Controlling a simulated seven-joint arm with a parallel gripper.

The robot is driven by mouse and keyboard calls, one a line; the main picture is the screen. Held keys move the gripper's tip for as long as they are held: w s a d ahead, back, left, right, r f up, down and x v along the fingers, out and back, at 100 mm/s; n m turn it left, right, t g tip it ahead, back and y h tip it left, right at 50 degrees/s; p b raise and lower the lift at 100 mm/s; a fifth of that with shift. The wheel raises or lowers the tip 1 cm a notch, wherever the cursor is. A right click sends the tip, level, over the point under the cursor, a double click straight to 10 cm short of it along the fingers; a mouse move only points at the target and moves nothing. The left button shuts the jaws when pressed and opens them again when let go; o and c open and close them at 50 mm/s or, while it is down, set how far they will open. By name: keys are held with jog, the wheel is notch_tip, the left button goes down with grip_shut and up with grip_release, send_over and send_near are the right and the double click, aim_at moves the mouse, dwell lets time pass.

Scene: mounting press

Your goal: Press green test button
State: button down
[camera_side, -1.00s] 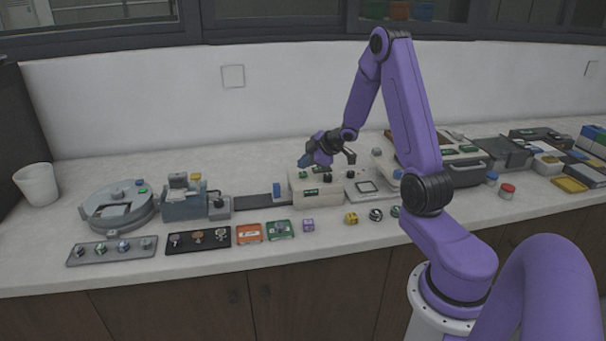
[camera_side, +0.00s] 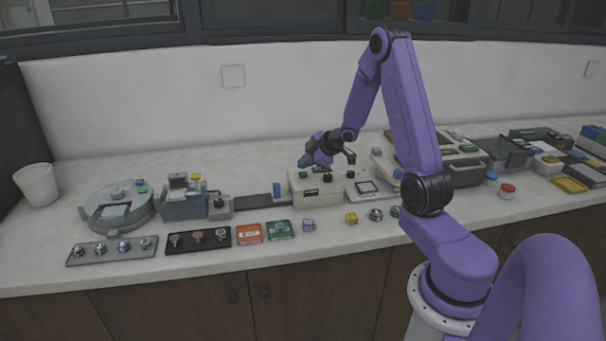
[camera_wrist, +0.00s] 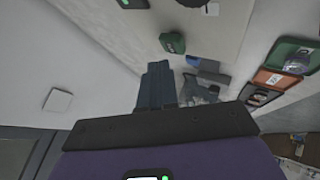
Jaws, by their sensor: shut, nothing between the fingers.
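A green button (camera_side: 303,174) sits on top of a pale box-shaped machine (camera_side: 318,198) at the middle of the bench. In the wrist view the green button (camera_wrist: 172,42) stands up from the pale top, ahead of and slightly right of my fingertips. My gripper (camera_side: 303,162) is just above the green button in the side view; it also shows in the wrist view (camera_wrist: 158,66). Its fingers are together and hold nothing. A gap shows between the fingertips and the button in the wrist view. The button's label cannot be read.
Black knobs (camera_side: 327,176) stand on the same machine, right of the button. A dark rail (camera_side: 255,201) and a blue-grey unit (camera_side: 184,203) lie to the left.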

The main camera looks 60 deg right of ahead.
aim_at(305, 174)
jog(key=shift+f, duration=0.15)
jog(key=shift+f, duration=0.25)
jog(key=shift+f, duration=0.45)
dwell(0.7)
jog(key=shift+r, duration=0.15)
dwell(0.3)
jog(key=shift+r, duration=0.75)
jog(key=shift+r, duration=2.5)
